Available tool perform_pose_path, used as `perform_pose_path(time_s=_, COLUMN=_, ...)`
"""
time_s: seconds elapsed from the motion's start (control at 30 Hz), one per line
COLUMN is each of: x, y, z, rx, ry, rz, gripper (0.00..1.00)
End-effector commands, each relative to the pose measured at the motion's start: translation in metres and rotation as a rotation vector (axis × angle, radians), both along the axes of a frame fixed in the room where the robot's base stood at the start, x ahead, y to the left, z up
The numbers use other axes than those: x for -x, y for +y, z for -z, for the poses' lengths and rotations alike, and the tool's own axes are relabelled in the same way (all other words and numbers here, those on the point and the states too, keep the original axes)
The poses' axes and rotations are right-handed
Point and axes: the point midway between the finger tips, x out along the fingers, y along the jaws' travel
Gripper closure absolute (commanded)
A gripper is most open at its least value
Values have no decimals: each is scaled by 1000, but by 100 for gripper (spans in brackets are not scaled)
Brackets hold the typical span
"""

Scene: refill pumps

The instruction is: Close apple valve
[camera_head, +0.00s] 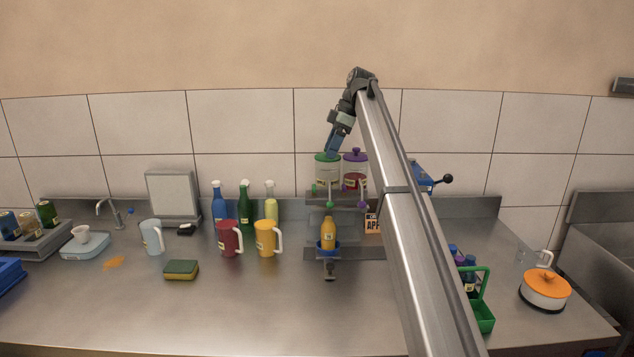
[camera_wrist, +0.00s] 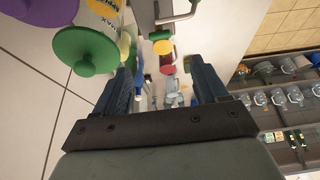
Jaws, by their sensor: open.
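Two clear dispensers stand on a raised rack at the back: one with a green lid (camera_head: 327,156) and one with a purple lid (camera_head: 356,155). Small coloured valve knobs (camera_head: 330,204) show below them; their positions are too small to tell. A card reading "APP" (camera_head: 372,223) stands at the right, partly behind my arm. A yellow-orange bottle (camera_head: 328,234) stands upright in a blue holder below the rack. My gripper (camera_head: 331,151) is open just above the green lid, pointing down. In the wrist view the green lid (camera_wrist: 86,50) is left of the open, empty fingers (camera_wrist: 163,82).
Red (camera_head: 229,238) and yellow (camera_head: 266,238) pitchers and several bottles (camera_head: 244,205) stand left of the rack. A sponge (camera_head: 181,270) lies in front. A green carrier (camera_head: 482,315) and an orange-lidded pot (camera_head: 545,287) are at the right. The front middle counter is clear.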

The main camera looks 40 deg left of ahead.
Motion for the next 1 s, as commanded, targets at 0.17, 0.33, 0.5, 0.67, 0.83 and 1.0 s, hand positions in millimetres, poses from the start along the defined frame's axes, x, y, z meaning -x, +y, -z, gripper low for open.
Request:
perform_pose_path(time_s=0.17, x=9, y=7, z=29, rx=1, ry=1, rz=1, gripper=28)
perform_pose_path(time_s=0.33, x=17, y=15, z=57, rx=1, ry=1, rz=1, gripper=28)
perform_pose_path(time_s=0.5, x=24, y=23, z=82, rx=1, ry=1, rz=1, gripper=28)
perform_pose_path(time_s=0.67, x=29, y=28, z=100, rx=0, ry=1, rz=1, gripper=28)
perform_pose_path(time_s=0.83, x=32, y=32, z=111, rx=-1, ry=0, rz=1, gripper=28)
perform_pose_path(time_s=1.0, x=33, y=33, z=114, rx=-1, ry=0, rz=1, gripper=28)
